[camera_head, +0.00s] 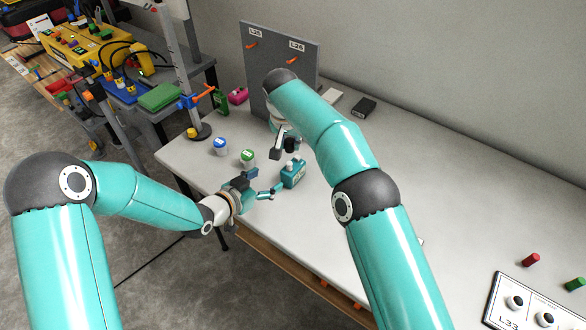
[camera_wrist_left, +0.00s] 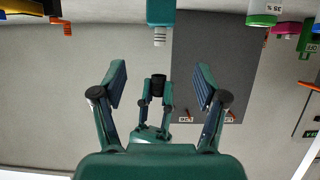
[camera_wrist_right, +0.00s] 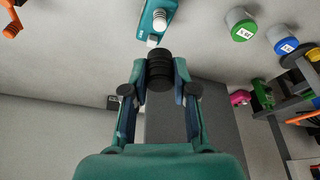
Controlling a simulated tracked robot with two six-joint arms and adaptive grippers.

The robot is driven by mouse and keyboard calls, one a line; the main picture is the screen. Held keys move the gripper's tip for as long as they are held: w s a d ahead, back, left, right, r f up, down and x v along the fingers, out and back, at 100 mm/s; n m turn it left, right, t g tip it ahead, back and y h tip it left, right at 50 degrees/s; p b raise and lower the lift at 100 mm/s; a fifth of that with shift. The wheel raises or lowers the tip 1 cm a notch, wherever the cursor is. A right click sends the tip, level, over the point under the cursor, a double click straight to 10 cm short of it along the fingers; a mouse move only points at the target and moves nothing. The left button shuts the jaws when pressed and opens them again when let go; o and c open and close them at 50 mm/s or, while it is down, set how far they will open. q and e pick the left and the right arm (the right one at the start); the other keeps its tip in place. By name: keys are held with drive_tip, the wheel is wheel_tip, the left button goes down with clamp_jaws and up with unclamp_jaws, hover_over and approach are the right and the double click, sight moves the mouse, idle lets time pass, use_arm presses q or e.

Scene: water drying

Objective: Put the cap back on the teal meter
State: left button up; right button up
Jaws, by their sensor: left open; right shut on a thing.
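The teal meter (camera_head: 293,176) stands on the table; it also shows in the left wrist view (camera_wrist_left: 161,12) and right wrist view (camera_wrist_right: 155,14). It has a bare white ribbed neck (camera_wrist_left: 160,37). My right gripper (camera_head: 284,147) is shut on a black ribbed cap (camera_wrist_right: 160,68), apart from the meter and behind it in the head view. The cap also shows in the left wrist view (camera_wrist_left: 158,82), with clear space between it and the neck. My left gripper (camera_head: 265,182) is open and empty, just left of the meter, with its fingers pointing towards it.
Jars with a blue lid (camera_head: 220,146) and a green lid (camera_head: 247,157) stand left of the meter. A grey upright panel (camera_head: 292,50) with orange hooks rises behind. A stand (camera_head: 200,131) is at the table's left edge. The table to the right is mostly clear.

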sight(288, 168)
use_arm(q)
drive_tip(key=x, duration=1.2)
drive_tip(key=shift+f, duration=0.1)
drive_tip(key=shift+s, duration=0.1)
drive_tip(key=shift+c, duration=0.2)
clamp_jaws()
